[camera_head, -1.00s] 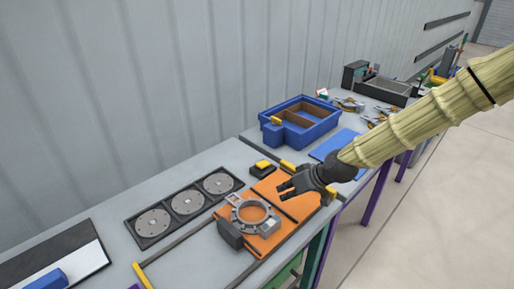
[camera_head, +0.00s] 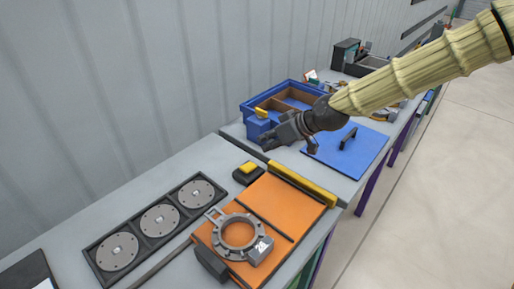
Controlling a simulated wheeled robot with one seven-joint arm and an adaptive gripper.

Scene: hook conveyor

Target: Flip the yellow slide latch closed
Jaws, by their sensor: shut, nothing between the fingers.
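Several yellow parts show, and I cannot tell for certain which is the slide latch. A long yellow bar (camera_head: 302,184) lies along the far end of the orange plate (camera_head: 283,205). A small yellow block (camera_head: 248,168) sits on a black base left of that bar. Another yellow piece (camera_head: 261,113) stands on the front corner of the blue bin (camera_head: 289,92). My gripper (camera_head: 268,143) is shut and empty. In the picture it is in front of the bin's corner, above and left of the yellow bar, pointing left. Whether it touches anything cannot be told.
A grey ring fixture (camera_head: 217,240) sits on the orange plate. A black tray (camera_head: 139,238) with grey discs lies to the left. A blue panel with a black handle (camera_head: 348,140) lies right of my gripper. The corrugated wall (camera_head: 120,90) stands behind.

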